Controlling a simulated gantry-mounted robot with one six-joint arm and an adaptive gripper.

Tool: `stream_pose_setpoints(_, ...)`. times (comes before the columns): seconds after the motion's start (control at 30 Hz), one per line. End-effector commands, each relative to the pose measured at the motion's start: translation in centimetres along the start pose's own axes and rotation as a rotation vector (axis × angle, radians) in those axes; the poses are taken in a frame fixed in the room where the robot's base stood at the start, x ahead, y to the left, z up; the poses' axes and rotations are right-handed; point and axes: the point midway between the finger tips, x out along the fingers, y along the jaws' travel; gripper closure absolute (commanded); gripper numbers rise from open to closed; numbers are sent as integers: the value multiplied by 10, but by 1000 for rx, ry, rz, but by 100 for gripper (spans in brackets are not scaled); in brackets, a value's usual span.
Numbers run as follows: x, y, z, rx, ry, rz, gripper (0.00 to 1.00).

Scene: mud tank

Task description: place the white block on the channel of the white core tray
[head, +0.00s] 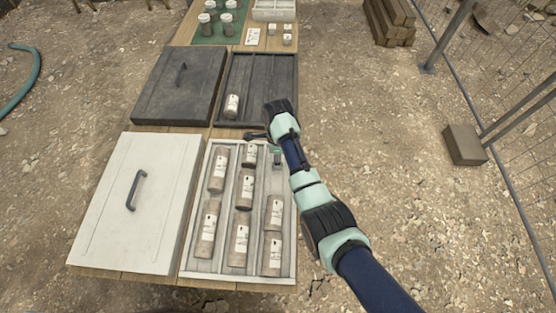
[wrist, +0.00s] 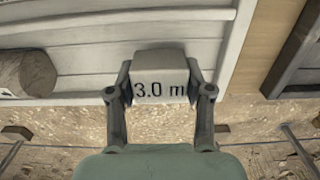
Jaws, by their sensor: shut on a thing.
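The white core tray (head: 236,279) lies open at the near right of the table, with several brown cores in its three channels. The far part of its right channel is bare of cores. My gripper (head: 276,158) is over that far right part of the tray. In the wrist view my gripper (wrist: 160,92) is shut on the white block (wrist: 160,78), marked "3.0 m", with one finger on each side. The tray's pale boards (wrist: 90,57) show behind the block, and a core end (wrist: 38,73) is at left. I cannot tell whether the block touches the tray.
A white lid (head: 135,205) lies left of the tray. Jars on a green mat (head: 206,38), small white blocks (head: 287,39) and a white box (head: 273,14) stand at the far end.

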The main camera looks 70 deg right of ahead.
Motion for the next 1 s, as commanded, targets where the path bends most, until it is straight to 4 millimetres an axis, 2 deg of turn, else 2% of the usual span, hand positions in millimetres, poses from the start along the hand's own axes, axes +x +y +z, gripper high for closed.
stream_pose_setpoints(0.03, 13, 0, 0, 0, 1, 2, 81)
stream_pose_setpoints(0.07, 15, 0, 0, 0, 1, 1, 81)
stream_pose_setpoints(0.4, 17, 0, 0, 0, 0, 0, 81)
stream_pose_setpoints(0.43, 17, 0, 0, 0, 0, 0, 47)
stream_pose_setpoints(0.57, 17, 0, 0, 0, 0, 0, 26)
stream_pose_setpoints(0.87, 16, 0, 0, 0, 0, 0, 24)
stream_pose_setpoints(1.0, 0, 0, 0, 0, 0, -1, 24)
